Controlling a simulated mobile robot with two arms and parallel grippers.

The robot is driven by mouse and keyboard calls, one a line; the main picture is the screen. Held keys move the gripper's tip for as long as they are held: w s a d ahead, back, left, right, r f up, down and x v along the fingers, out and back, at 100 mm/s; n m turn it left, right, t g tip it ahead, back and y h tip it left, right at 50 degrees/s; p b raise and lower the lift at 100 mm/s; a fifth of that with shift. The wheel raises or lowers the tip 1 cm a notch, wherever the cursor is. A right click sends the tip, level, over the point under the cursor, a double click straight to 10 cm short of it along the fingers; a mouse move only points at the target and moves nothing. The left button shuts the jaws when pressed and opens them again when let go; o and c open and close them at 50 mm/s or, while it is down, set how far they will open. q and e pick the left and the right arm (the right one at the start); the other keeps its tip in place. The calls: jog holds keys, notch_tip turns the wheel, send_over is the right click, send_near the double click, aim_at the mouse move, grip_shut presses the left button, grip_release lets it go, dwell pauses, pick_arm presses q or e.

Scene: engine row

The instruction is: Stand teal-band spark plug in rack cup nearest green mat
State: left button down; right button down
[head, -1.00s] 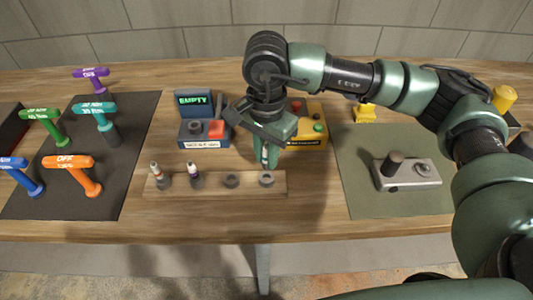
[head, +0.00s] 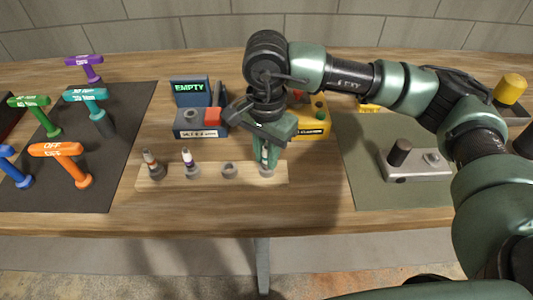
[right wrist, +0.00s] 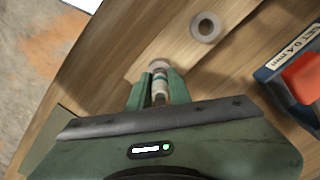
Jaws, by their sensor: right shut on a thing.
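My right gripper (head: 266,152) is shut on the teal-band spark plug (right wrist: 160,86), which shows a pale body and teal ring between the fingers in the right wrist view. The plug is upright over the right-end cup (head: 266,172) of the wooden rack (head: 212,180), the cup nearest the green mat (head: 365,185). Its lower end is at the cup's opening; how deep it sits I cannot tell. The neighbouring cup (head: 230,171) is empty; it also shows in the right wrist view (right wrist: 206,27). My left gripper is not in view.
Two other plugs stand in the rack's left cups, one (head: 149,160) and another (head: 188,161). Behind are a blue tester (head: 202,130) reading EMPTY and a yellow box (head: 315,127). Colored T-handles stand on a dark mat (head: 120,150); a grey block (head: 415,165) is on the green mat.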

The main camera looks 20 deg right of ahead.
dwell(0.3)
jog(key=c, duration=1.2)
grip_release()
jog(key=shift+c, duration=0.2)
